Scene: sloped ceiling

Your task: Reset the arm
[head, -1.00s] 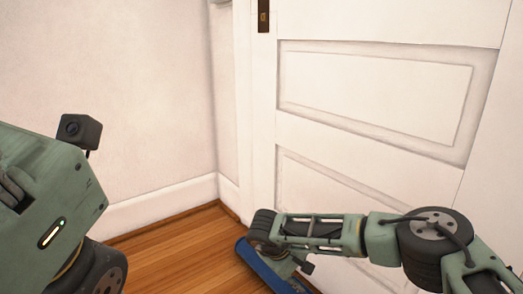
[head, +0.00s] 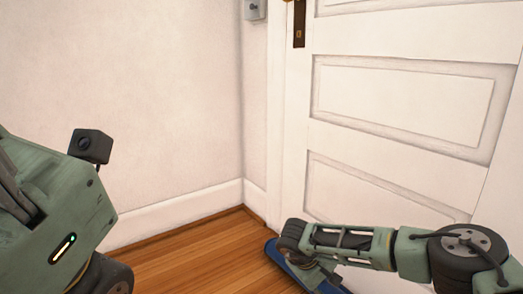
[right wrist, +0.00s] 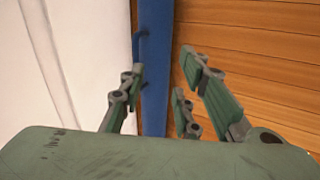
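My right arm comes in from the lower right in the head view, low in front of a white panelled door (head: 405,105). In the right wrist view my right gripper (right wrist: 160,76) has its fingers spread apart, with nothing held between them. A blue strip (right wrist: 155,45) shows beyond the fingers; I cannot tell its distance from them. My left arm (head: 75,215) is at the left edge of the head view, a green housing with a small black camera on it. Its fingertips are not clearly shown.
The blue thing lies low by the door, partly hidden by my right arm in the head view (head: 272,252). A plain wall (head: 130,100) with white baseboard meets the door frame at a corner. Bare wooden floor (head: 205,260) lies between my arms.

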